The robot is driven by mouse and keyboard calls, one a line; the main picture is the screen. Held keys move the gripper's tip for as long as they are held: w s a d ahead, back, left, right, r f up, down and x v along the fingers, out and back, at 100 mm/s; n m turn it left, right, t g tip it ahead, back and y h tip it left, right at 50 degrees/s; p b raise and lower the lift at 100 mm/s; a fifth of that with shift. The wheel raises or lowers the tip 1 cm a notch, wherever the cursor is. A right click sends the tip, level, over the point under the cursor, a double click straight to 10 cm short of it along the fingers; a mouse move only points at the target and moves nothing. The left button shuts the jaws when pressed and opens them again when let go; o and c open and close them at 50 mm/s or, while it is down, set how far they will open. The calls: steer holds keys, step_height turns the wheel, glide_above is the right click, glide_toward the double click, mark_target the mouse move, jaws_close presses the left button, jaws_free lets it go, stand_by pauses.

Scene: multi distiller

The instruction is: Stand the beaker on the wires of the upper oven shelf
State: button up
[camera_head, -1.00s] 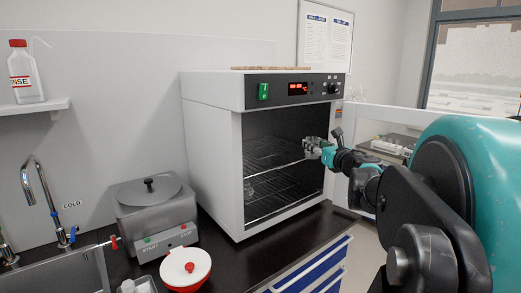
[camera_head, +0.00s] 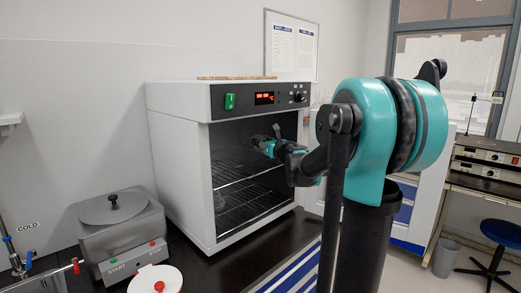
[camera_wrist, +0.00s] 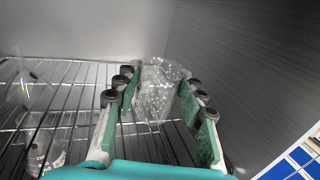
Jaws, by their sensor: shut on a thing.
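My gripper (camera_wrist: 158,106) is shut on a clear glass beaker (camera_wrist: 156,84), which sits between its green finger pads in the wrist view. Shelf wires show behind and below the beaker; I cannot tell whether it touches them. In the head view my gripper (camera_head: 267,143) is inside the open oven (camera_head: 180,165), above the front of the upper shelf (camera_head: 240,183). The beaker is too small to make out there. The upper shelf's wires also show at left in the wrist view (camera_wrist: 75,77), and that part is mostly bare.
Another clear glass vessel (camera_wrist: 42,155) shows at lower left in the wrist view, seen through the wires. A dark oven side wall (camera_wrist: 255,75) is close on the right.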

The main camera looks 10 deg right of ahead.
mark_target(261, 149)
steer(key=shift+w+a, duration=0.15)
steer(key=shift+w, duration=0.3)
steer(key=shift+w+a+f, duration=0.1)
steer(key=shift+w+f, duration=0.1)
steer(key=shift+f, duration=1.6)
steer(key=shift+f, duration=0.1)
steer(key=o, duration=1.2)
steer(key=shift+o, duration=0.2)
